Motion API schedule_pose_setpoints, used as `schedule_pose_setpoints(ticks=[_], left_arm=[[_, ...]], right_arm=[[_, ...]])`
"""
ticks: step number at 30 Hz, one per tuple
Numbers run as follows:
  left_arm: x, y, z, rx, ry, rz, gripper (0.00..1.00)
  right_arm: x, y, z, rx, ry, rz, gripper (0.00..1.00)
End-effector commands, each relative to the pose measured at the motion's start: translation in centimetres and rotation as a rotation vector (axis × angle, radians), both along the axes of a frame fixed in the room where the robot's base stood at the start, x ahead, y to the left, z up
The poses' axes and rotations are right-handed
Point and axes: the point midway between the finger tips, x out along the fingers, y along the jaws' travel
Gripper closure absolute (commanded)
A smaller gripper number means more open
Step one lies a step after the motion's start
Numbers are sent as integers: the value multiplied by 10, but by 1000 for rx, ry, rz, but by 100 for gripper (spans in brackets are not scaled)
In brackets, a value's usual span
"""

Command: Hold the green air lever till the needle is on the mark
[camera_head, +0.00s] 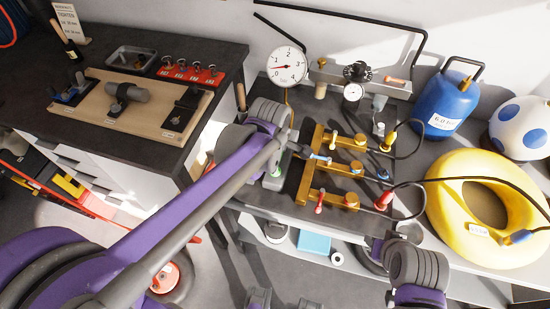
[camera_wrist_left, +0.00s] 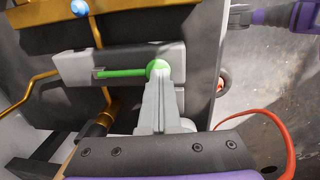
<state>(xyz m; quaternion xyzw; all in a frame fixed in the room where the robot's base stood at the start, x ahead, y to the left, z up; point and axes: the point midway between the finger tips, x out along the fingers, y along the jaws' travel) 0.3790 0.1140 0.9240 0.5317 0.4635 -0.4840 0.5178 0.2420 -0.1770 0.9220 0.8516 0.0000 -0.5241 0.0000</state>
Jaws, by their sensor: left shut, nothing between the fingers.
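The green air lever (camera_wrist_left: 120,72) lies across a light grey block in the left wrist view, its round green knob at the right end. My left gripper (camera_wrist_left: 160,84) is shut with nothing between its fingers. Its tips are at the knob and overlap its lower edge; I cannot tell whether they press on it. In the head view my left arm reaches in from the left and largely hides the lever. The round white dial gauge (camera_head: 287,67) stands upright behind it, its red needle pointing left, near the 1. I cannot make out a mark. My right gripper's fingers are not visible.
A brass pipe manifold (camera_head: 338,197) with several coloured levers stands right of my left gripper. A black hose (camera_head: 470,181) crosses the ring.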

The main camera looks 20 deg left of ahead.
Motion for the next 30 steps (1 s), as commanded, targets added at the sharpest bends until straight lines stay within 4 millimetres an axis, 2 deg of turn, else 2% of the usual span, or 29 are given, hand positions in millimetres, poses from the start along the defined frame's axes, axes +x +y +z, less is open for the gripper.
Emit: schedule_pose_setpoints(ticks=[5,15,26,30], left_arm=[[0,0,1,0,0,0,100],[0,0,16,0,-1,0,100],[0,0,16,0,0,0,100],[3,4,25,0,-1,0,100]], right_arm=[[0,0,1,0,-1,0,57],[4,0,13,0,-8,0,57],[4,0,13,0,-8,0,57],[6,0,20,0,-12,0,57]])
